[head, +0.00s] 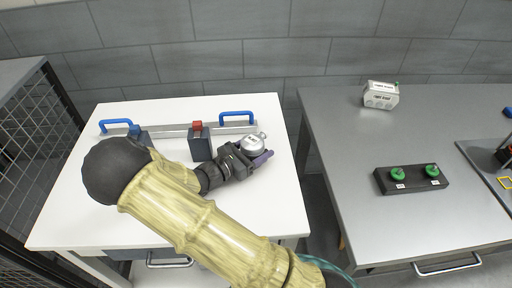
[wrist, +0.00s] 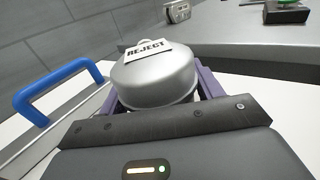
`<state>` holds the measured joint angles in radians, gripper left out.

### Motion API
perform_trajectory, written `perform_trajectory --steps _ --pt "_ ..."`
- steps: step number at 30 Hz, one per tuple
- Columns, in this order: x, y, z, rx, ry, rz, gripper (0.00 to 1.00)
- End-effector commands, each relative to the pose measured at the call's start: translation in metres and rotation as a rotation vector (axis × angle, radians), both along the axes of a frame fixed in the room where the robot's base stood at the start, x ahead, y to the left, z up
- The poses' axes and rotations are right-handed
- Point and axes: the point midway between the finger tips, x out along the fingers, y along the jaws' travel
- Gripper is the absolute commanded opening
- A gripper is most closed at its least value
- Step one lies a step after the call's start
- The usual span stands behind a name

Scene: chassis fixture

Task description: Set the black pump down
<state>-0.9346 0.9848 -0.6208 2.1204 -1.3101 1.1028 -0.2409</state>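A round silver metal part (head: 255,143) with a white label sits between the purple fingers of my gripper (head: 262,158), above the right part of the white table. In the wrist view this silver part (wrist: 156,78) reads "REJECT", and a finger lies against each side of it, so my gripper (wrist: 160,95) looks shut on it. Its underside is hidden, so I cannot tell whether it touches the table. The held part is silver; I see no pump that is clearly black.
On the white table (head: 75,220) stand a bar with blue handles (head: 237,116), a dark block with a red top (head: 200,143) and a blue-topped one (head: 140,135). The grey table (head: 340,140) bears a labelled box (head: 381,95) and a black base with green knobs (head: 411,179).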

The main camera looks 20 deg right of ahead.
Motion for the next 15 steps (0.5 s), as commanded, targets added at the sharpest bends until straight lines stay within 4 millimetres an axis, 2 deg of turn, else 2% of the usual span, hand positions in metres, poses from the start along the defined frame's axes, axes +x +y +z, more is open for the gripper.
perform_trajectory --steps 1,2,13,15 --pt "0.0001 0.0003 0.0004 0.0 -0.001 0.0 0.76" --pt "0.0001 0.0003 0.0004 0.0 0.0 0.001 0.82" --pt "0.0 0.0015 0.0037 0.0 -0.001 0.003 0.82" --pt "-0.0018 0.0068 0.0026 0.0 -0.001 0.004 0.82"
